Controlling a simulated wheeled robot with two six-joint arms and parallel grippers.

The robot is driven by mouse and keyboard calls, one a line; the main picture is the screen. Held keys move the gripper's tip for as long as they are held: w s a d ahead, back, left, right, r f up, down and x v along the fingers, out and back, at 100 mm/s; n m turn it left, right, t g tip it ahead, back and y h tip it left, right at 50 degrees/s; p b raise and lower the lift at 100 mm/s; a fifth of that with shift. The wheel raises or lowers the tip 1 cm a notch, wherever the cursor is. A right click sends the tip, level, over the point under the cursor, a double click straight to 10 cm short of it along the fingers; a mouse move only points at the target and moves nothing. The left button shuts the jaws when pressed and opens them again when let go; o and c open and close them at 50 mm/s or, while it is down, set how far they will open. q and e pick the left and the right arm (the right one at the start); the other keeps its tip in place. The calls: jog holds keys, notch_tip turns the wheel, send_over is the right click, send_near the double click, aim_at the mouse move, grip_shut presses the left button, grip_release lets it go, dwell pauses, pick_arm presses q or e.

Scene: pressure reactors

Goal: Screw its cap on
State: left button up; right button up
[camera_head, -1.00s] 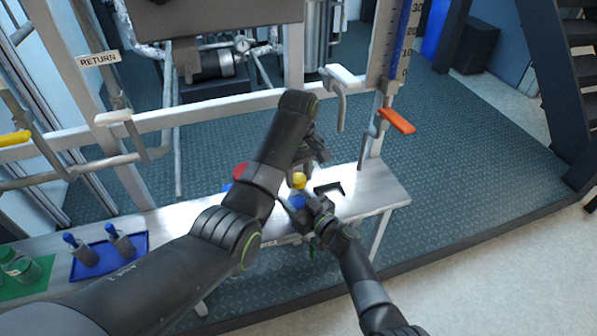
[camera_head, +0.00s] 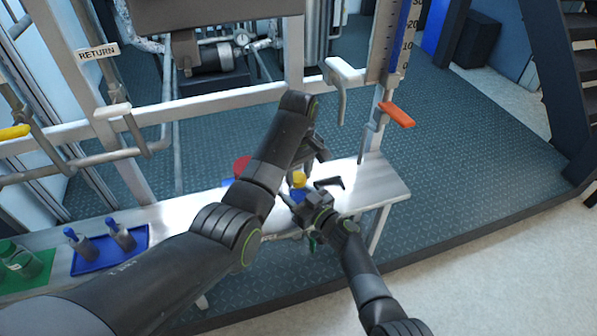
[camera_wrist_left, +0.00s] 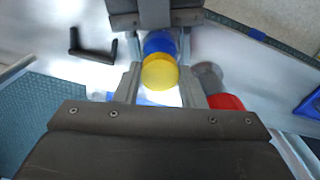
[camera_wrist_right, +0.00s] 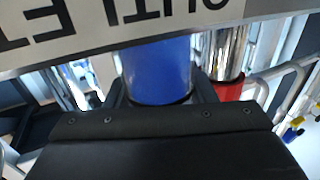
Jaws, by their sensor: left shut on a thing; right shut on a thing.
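A yellow cap (camera_head: 299,179) sits between the fingers of my left gripper (camera_wrist_left: 160,88), which is shut on it. It also shows in the left wrist view (camera_wrist_left: 160,73). Just below it in the head view is a blue cylindrical body (camera_head: 298,194), shown in the left wrist view too (camera_wrist_left: 160,43). My right gripper (camera_wrist_right: 160,98) is shut on this blue body (camera_wrist_right: 156,70). Cap and body look lined up and very close; I cannot tell whether their threads are engaged. The left arm hides part of the bench.
A red-topped item (camera_head: 241,164) with a grey cylinder stands close by on the bench (camera_head: 375,186). A black bracket (camera_wrist_left: 92,50) lies beside the grippers. A blue tray (camera_head: 86,268) with two bottles and a green container (camera_head: 22,262) are at left. An orange lever (camera_head: 397,114) hangs behind.

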pick_arm(q)
jog(key=shift+f, duration=0.55)
jog(key=m, duration=1)
jog(key=shift+a+m, duration=0.1)
jog(key=shift+m, duration=0.2)
jog(key=m, duration=0.6)
jog(key=shift+c, duration=0.2)
jog(key=m, duration=0.6)
jog(key=shift+w, duration=0.1)
jog(key=m, duration=0.7)
jog(key=shift+w, duration=0.1)
jog(key=m, duration=0.4)
jog(key=shift+m, duration=0.3)
jog(key=m, duration=0.6)
jog(key=shift+f, duration=0.1)
jog(key=m, duration=0.5)
jog(key=shift+w+d, duration=0.1)
jog(key=shift+d, duration=0.1)
